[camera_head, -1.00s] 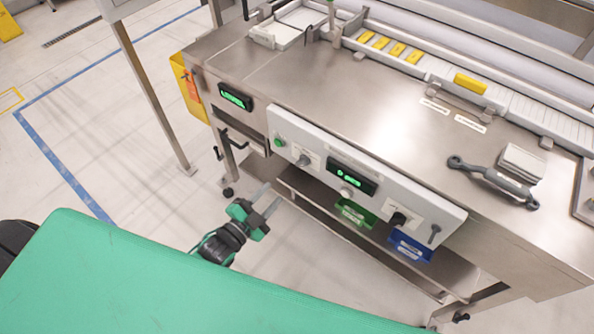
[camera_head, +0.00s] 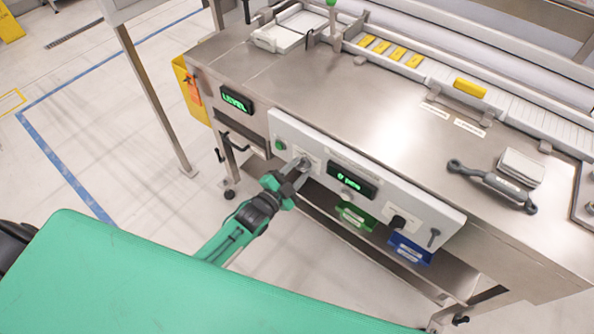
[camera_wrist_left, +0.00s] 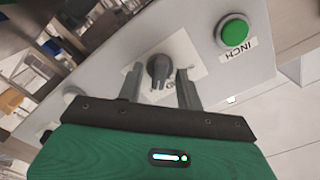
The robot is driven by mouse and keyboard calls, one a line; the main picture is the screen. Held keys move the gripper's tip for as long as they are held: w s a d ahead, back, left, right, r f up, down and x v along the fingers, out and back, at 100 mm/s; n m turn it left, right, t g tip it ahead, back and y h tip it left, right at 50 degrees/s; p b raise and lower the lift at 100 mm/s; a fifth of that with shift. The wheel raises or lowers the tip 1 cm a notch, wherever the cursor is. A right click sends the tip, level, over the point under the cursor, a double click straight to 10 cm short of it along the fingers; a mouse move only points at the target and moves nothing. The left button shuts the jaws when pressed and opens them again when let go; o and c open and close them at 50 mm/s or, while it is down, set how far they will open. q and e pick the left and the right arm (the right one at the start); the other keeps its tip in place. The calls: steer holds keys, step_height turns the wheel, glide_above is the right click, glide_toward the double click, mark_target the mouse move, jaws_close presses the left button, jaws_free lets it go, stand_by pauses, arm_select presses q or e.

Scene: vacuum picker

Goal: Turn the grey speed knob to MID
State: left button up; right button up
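The grey speed knob (camera_wrist_left: 158,70) sits on a pale plate on the control panel (camera_head: 375,185). In the head view the knob is mostly covered by my left gripper (camera_head: 302,166), whose fingertips are at the panel. In the left wrist view my left gripper (camera_wrist_left: 160,85) is open, with one finger on each side of the knob and gaps showing beside it. I cannot tell how far the tips reach along the knob. The knob's marks are too small to read. My right gripper is not in view.
A green INCH button (camera_wrist_left: 234,32) is beside the knob, left of it in the head view (camera_head: 280,145). A green-lit display (camera_head: 352,180), a white knob and a black switch (camera_head: 398,222) are to the right.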

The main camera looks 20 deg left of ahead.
arm_select(q)
jaws_close()
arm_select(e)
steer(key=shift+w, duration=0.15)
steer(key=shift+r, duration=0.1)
